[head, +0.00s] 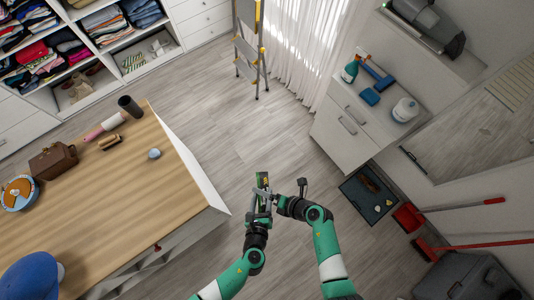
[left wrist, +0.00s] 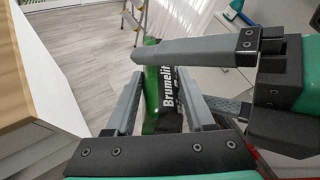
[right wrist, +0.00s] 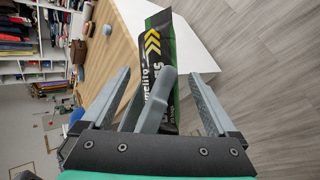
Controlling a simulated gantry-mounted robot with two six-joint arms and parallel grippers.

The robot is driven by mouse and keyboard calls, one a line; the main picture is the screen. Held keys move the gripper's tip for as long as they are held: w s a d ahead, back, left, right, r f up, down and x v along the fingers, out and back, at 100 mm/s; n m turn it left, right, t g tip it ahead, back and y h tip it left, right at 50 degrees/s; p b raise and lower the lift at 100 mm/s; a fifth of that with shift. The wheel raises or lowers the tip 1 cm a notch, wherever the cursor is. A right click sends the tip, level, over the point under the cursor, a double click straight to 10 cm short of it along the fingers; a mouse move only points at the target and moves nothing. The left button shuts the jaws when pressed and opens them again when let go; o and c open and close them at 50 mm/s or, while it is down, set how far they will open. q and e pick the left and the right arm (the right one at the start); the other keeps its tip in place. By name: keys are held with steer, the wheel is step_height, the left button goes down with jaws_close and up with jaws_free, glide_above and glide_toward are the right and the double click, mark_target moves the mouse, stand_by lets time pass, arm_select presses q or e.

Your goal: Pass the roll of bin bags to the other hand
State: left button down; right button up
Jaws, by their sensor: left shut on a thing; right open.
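The roll of bin bags (head: 263,180) is black and green with yellow chevrons and stands upright above the floor. My left gripper (head: 261,203) is shut on its lower part; the left wrist view shows the roll (left wrist: 166,92) between the left fingers. My right gripper (head: 281,199) is beside it at the right. In the right wrist view the roll (right wrist: 158,55) and a left finger lie between the open right fingers. A right finger (left wrist: 190,52) crosses in front of the roll in the left wrist view. I cannot tell whether the right fingers touch the roll.
A wooden-topped island (head: 110,200) stands at the left, with a lint roller, brush, brown bag and blue cap. A white cabinet (head: 345,135) with a spray bottle is at the upper right. Floor between is clear.

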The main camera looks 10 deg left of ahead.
steer(key=shift+c, duration=0.3)
jaws_close()
arm_select(q)
steer(key=shift+c, duration=0.9)
jaws_free()
